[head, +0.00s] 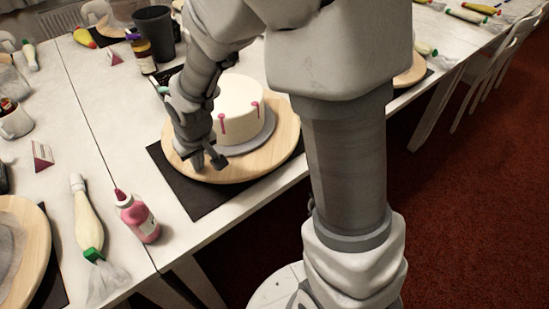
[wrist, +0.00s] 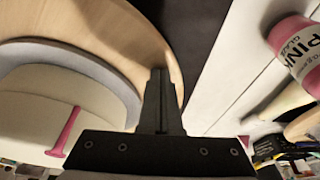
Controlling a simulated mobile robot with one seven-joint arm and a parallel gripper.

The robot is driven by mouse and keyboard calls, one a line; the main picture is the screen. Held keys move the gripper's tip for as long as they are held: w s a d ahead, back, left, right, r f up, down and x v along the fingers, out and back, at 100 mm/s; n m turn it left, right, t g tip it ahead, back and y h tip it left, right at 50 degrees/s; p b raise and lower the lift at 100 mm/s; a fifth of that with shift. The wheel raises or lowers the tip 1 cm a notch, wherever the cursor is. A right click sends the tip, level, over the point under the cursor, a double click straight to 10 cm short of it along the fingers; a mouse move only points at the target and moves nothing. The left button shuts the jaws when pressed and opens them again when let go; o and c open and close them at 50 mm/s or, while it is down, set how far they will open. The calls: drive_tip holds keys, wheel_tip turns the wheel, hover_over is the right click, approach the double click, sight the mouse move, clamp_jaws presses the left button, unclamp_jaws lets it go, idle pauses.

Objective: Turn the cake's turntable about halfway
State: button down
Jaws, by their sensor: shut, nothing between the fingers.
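The cake (head: 237,105) is white with pink drips. It stands on a grey board (head: 256,140) on a round wooden turntable (head: 276,150). In the wrist view the cake (wrist: 40,125) with one pink drip, the grey board (wrist: 85,62) and the wooden turntable (wrist: 135,35) fill the left side. My gripper (head: 208,160) is shut and empty at the near left part of the turntable, beside the cake. In the wrist view its fingers (wrist: 158,75) lie together over the turntable's rim. I cannot tell whether they touch the wood. My arm hides part of the cake's left side.
A black mat (head: 190,195) lies under the turntable on the white table (head: 110,105). A pink bottle (head: 138,218) and a piping bag (head: 88,215) stand and lie at the near left. A dark cup (head: 155,33) and bottles are behind.

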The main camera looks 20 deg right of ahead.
sight(248, 168)
drive_tip(key=s+d, duration=0.1)
drive_tip(key=s+d+p, duration=0.1)
drive_tip(key=d, duration=0.1)
drive_tip(key=d+p, duration=0.1)
drive_tip(key=shift+s+d+r, duration=0.15)
drive_tip(key=shift+s+d, duration=0.1)
drive_tip(key=shift+s, duration=0.15)
drive_tip(key=shift+s+d, duration=0.2)
drive_tip(key=shift+d, duration=0.05)
drive_tip(key=shift+d+p, duration=0.3)
drive_tip(key=shift+p, duration=0.1)
drive_tip(key=d+p, duration=0.1)
drive_tip(key=d, duration=0.1)
drive_tip(key=s+d+p, duration=0.1)
drive_tip(key=d+p, duration=0.1)
drive_tip(key=shift+d, duration=0.3)
drive_tip(key=shift+s+d+p, duration=0.15)
drive_tip(key=shift+d+p, duration=0.15)
drive_tip(key=shift+d, duration=0.2)
